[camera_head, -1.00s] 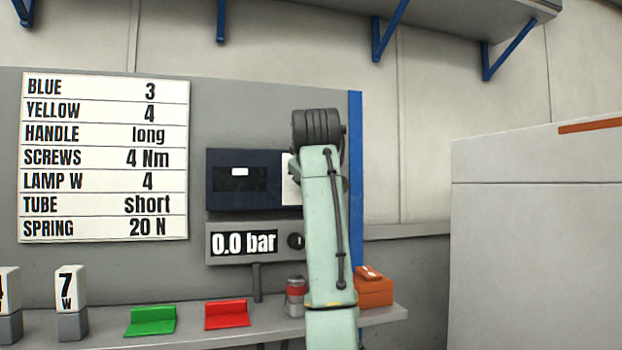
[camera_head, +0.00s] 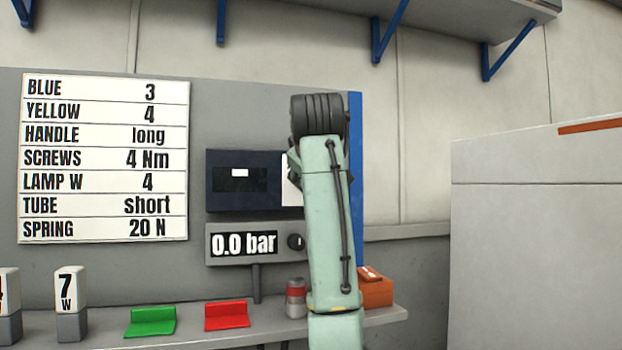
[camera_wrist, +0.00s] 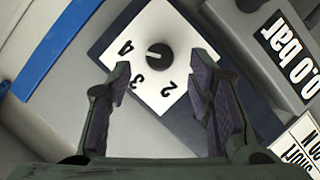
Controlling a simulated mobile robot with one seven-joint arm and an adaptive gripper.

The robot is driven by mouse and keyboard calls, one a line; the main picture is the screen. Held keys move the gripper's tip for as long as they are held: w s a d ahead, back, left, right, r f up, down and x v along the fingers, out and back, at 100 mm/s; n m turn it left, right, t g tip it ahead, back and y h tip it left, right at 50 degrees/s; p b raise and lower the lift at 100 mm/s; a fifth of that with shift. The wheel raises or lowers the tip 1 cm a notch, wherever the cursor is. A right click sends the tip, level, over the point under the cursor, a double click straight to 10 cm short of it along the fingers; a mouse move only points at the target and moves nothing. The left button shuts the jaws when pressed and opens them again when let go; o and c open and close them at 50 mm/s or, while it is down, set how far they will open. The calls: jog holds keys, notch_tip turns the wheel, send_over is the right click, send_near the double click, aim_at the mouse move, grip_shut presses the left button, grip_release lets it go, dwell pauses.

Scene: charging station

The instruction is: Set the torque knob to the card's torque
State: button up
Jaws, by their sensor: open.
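The white card (camera_head: 104,158) on the grey panel reads SCREWS 4 Nm. The torque knob (camera_wrist: 159,56) is a small dark round knob on a white dial plate (camera_wrist: 172,28), with numbers including 4, 3 and 2 beside it. A pale mark shows on the knob's left side, toward the 4, but the exact setting is hard to tell. My gripper (camera_wrist: 160,68) is open, its two fingers on either side of the dial, with the knob between and beyond the tips, apparently untouched. In the head view my arm hides the knob and gripper.
The dark blue unit (camera_head: 228,197) holds the dial plate. Below it is a 0.0 bar display (camera_head: 244,243) with a black knob (camera_head: 295,241). A red-and-grey can (camera_head: 296,298), an orange box (camera_head: 374,291) and green (camera_head: 150,322) and red holders (camera_head: 227,316) stand on the shelf.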

jog(key=v, duration=0.7)
jog(key=shift+s, duration=0.35)
